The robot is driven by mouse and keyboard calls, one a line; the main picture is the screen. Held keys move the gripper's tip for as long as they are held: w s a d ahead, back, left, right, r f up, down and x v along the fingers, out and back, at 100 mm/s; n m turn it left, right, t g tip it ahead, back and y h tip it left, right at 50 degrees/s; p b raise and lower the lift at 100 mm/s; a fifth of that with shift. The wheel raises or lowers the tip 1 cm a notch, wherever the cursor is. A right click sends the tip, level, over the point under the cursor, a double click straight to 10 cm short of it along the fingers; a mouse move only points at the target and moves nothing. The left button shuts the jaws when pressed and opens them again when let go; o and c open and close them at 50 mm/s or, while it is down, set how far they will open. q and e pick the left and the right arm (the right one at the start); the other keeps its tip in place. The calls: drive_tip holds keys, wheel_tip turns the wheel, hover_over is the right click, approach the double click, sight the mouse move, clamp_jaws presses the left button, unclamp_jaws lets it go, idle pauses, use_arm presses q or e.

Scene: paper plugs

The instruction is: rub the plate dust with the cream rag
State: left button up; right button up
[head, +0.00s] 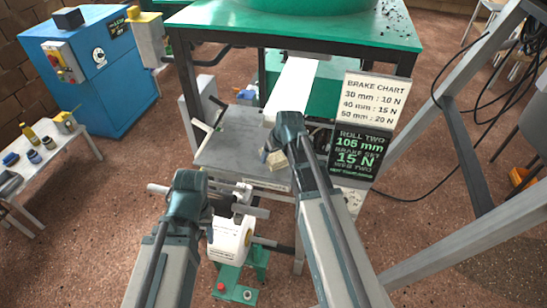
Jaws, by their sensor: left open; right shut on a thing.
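My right gripper (274,151) is over the grey plate (225,150) of the machine, near its right side. It is shut on a small cream-tan thing (276,160), which looks like the cream rag, partly hidden by the gripper. I cannot tell whether the rag touches the plate. Dust on the plate is too small to make out.
A white sheet (293,88) slopes above the plate's back right. A brake chart (378,100) and a dark sign (358,150) stand at right. A green-topped table (235,20) overhangs behind. A blue cabinet (90,70) and a low bench (60,160) are left. Grey beams stand far right.

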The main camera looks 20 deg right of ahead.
drive_tip(key=shift+w+d, duration=0.4)
drive_tip(key=shift+w, duration=0.2)
drive_tip(key=shift+w+d, duration=0.35)
drive_tip(key=shift+w, duration=0.2)
drive_tip(key=shift+w, duration=0.1)
drive_tip(key=shift+w+d, duration=0.55)
drive_tip(key=shift+w, duration=0.3)
drive_tip(key=shift+w+d, duration=0.55)
drive_tip(key=shift+w, duration=0.25)
